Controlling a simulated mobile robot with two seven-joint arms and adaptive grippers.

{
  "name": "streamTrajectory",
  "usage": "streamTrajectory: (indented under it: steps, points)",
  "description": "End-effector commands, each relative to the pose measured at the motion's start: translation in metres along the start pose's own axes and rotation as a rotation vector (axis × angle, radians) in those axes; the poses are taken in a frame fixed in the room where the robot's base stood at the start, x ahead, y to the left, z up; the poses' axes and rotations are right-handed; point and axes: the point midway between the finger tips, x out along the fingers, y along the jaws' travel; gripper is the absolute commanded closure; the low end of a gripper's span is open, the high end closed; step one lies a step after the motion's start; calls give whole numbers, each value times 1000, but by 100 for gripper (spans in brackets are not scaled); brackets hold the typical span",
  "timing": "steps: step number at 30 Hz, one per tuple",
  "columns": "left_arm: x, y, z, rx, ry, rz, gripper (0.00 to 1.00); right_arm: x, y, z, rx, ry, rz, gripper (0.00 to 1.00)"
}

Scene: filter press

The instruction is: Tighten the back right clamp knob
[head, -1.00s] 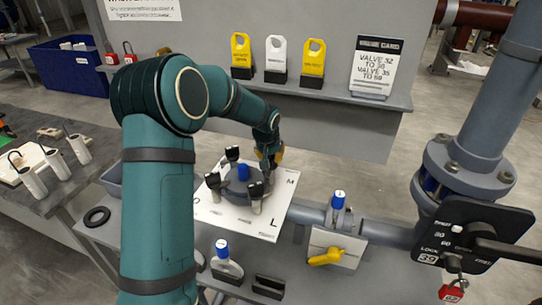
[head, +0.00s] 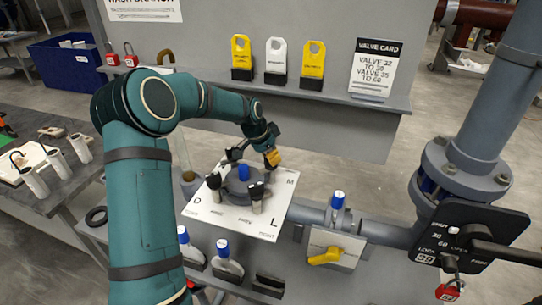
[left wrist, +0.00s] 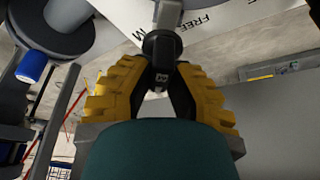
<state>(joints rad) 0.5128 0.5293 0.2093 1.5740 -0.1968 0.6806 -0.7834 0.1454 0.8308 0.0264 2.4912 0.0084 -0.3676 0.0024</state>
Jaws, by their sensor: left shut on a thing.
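The filter press is a round grey body (head: 236,190) with a blue cap (head: 243,172), on a white lettered plate (head: 205,208). Black clamp knobs stand around it, among them the front left knob (head: 214,182) and front right knob (head: 257,191). My left gripper (head: 269,159), with yellow fingers, is at the back right of the press. In the left wrist view my left gripper (left wrist: 162,88) is shut on the black back right clamp knob (left wrist: 162,47), marked with a small letter. Its grip is partly hidden in the head view. My right gripper is out of view.
A shelf behind holds yellow and white tags (head: 275,60) and a valve card (head: 376,70). A grey pipe with a yellow-handled valve (head: 325,257) and a black lever plate (head: 470,240) stand right. Blue-topped pieces (head: 222,246) are in front.

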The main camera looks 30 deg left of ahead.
Motion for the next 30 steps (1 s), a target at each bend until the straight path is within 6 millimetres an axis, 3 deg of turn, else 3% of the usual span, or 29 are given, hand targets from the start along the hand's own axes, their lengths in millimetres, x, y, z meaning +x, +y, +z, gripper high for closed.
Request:
streamTrajectory:
  steps: [20, 21, 23, 30]
  points:
    - [3, 2, 3, 59, -8, 30, 100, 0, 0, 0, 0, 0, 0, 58]
    - [3, 2, 3, 59, -8, 30, 74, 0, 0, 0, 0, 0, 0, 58]
    - [3, 2, 2, 59, -7, 30, 53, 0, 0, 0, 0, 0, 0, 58]
    - [1, 1, 1, 59, -4, 26, 52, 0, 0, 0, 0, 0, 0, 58]
